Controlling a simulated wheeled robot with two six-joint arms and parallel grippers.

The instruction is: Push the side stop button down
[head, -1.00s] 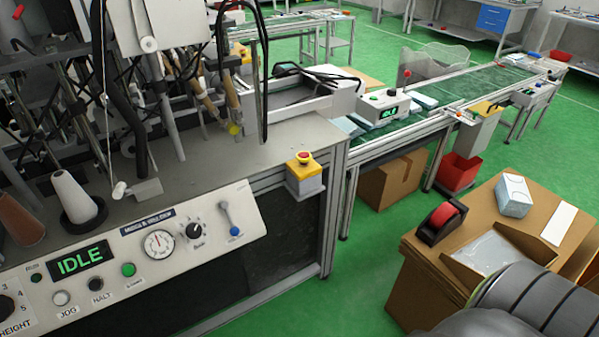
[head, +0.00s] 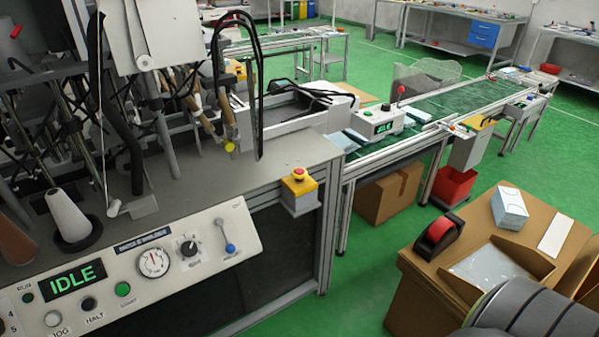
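The side stop button (head: 299,174) is a red mushroom head on a yellow box with a pale lower part. It is mounted at the right front corner of the machine bench (head: 285,150). Nothing touches it. Whether it is pressed or raised cannot be told for sure at this size. Neither of my grippers shows in the head view. A grey rounded part at the bottom right edge looks like my own arm.
The machine's control panel (head: 130,270) has a display reading IDLE. A conveyor (head: 450,100) runs to the back right. A cardboard box (head: 420,285) with a tape dispenser (head: 437,233) and a tissue box (head: 510,208) stands at the right. Green floor (head: 350,290) is free between.

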